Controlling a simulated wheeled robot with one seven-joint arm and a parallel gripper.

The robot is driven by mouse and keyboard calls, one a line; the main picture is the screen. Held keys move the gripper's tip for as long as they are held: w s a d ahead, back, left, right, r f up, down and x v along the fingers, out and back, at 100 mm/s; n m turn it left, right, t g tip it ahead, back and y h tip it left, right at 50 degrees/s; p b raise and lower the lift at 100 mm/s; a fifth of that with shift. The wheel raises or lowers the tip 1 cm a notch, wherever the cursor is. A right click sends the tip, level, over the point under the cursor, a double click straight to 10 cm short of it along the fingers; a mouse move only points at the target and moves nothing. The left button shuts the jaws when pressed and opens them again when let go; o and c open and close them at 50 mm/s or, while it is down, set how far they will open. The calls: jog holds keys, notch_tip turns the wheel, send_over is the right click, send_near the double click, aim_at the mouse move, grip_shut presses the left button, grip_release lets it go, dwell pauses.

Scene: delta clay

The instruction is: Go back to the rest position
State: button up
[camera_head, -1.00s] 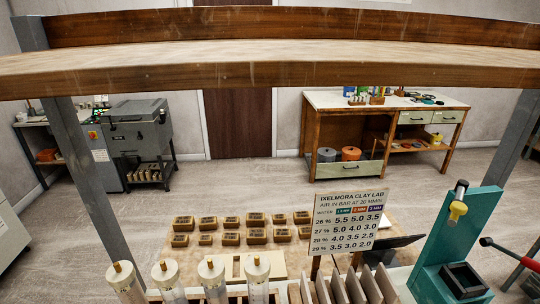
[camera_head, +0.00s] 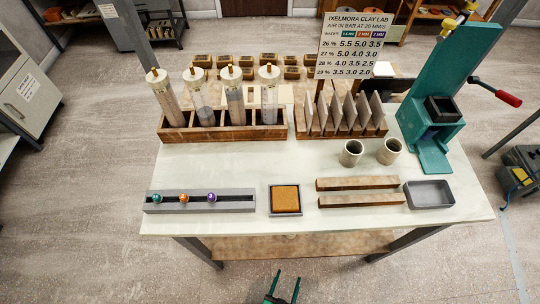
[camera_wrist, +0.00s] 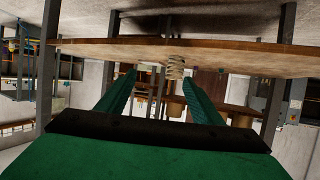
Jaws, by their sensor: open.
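My gripper (camera_head: 283,287) shows at the bottom edge of the head view, in front of the table and below its top. Its two green fingers are spread apart with nothing between them. In the wrist view the two green fingers (camera_wrist: 158,95) also stand apart and empty, pointing at a wooden board and the room beyond. The rest of my arm is out of view.
The white table (camera_head: 230,165) holds a wooden rack (camera_head: 215,134) of clear tubes, a slotted rack of plates, a teal press (camera_head: 435,110), two cups, two wooden bars, a grey tray (camera_head: 430,194), a sponge tray (camera_head: 285,212) and a nozzle rail (camera_head: 165,208). The floor in front is clear.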

jog(key=s+a+r+n+t+y, duration=0.1)
jog(key=a+r, duration=0.1)
jog(key=r, duration=1.3)
jog(key=s+a+r+n+t+y, duration=0.1)
jog(key=a+r+y, duration=0.1)
jog(key=r, duration=1.3)
jog(key=s+a+r+n+y, duration=0.1)
jog(key=s+a+r+n, duration=0.1)
jog(key=r, duration=1.4)
jog(key=shift+a+t+y, duration=0.4)
jog(key=shift+a, duration=0.2)
